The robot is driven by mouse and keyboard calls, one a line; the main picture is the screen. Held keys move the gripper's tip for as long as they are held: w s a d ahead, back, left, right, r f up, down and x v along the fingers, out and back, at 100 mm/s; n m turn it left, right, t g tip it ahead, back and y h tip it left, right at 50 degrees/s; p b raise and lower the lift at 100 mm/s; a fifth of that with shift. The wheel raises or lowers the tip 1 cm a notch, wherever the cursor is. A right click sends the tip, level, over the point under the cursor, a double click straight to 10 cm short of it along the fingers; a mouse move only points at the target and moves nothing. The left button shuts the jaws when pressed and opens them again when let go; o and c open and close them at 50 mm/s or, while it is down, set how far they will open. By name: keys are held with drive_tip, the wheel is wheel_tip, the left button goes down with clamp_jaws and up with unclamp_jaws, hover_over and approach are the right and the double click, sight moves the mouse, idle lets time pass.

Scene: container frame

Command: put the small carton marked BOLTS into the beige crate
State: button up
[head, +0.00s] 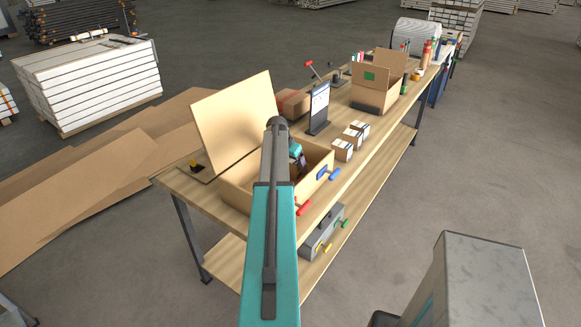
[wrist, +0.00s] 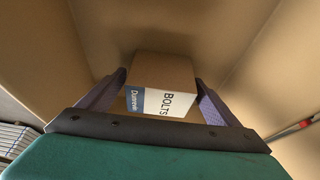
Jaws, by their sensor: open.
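The beige crate (head: 237,193) stands open on the near end of the workbench. My gripper (head: 302,166) reaches down into it, partly hidden behind my arm in the head view. In the wrist view, the small brown carton marked BOLTS (wrist: 165,68) is between the fingers of my gripper (wrist: 160,86), with its white and blue label facing the camera. The jaws are open around the carton. Beige crate walls (wrist: 45,50) surround it. The carton's underside is hidden, so I cannot tell whether it rests on the crate floor.
A tall beige panel (head: 235,120) stands behind the crate. Several small cartons (head: 342,150) sit farther along the bench, near a black sign stand (head: 319,108) and an open cardboard box (head: 372,97). Red (head: 305,208) and blue (head: 322,172) handles lie by the crate's right side.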

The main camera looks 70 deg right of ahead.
drive_tip(key=b+v, duration=0.3)
drive_tip(key=v, duration=0.9)
drive_tip(key=shift+r, duration=0.15)
idle(0.6)
drive_tip(key=shift+s, duration=0.2)
